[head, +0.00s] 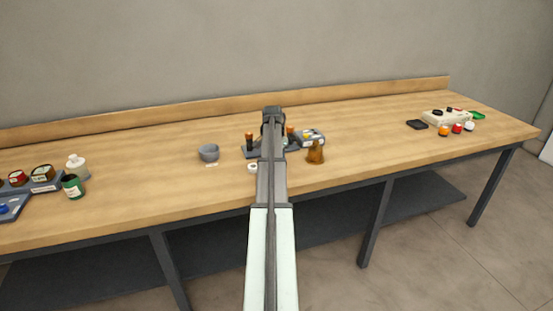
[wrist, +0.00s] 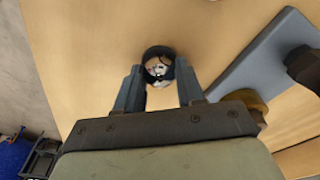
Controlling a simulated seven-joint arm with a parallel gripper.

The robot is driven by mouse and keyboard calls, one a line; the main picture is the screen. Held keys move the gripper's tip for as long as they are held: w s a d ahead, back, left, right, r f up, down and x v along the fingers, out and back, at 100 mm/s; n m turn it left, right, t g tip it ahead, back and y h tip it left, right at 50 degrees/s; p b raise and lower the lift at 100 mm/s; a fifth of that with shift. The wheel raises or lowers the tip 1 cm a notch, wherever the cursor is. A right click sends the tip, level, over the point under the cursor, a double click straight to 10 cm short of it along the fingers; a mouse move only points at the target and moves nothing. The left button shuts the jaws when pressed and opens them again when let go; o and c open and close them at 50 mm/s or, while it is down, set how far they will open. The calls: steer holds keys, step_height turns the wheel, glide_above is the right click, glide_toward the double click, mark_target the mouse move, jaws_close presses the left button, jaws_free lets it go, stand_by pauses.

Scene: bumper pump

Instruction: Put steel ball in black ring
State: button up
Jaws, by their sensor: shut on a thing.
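In the wrist view my gripper (wrist: 158,75) is shut on a shiny round thing, which looks like the steel ball (wrist: 158,69), between its fingertips. A dark band curves around the top and sides of the ball. I cannot tell whether this is the black ring or a dark reflection on the ball. The wooden bench top lies beyond the fingertips. In the head view my gripper (head: 272,115) is over the middle of the bench, and my arm hides the ball. No separate black ring can be made out there.
A grey holder (head: 250,153), an amber flask (head: 316,153) and a grey bowl (head: 208,152) stand near my arm. Jars, including a green one (head: 73,187), are at the left. A pale box (head: 446,117) and a black pad (head: 417,125) lie at the right.

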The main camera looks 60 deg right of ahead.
steer(key=shift+f, duration=0.15)
steer(key=o, duration=1.2)
steer(key=r, duration=0.4)
steer(key=a+r, duration=0.1)
steer(key=r, duration=0.7)
steer(key=shift+w+a+r, duration=0.15)
steer(key=shift+a+r, duration=0.05)
steer(key=shift+r, duration=0.1)
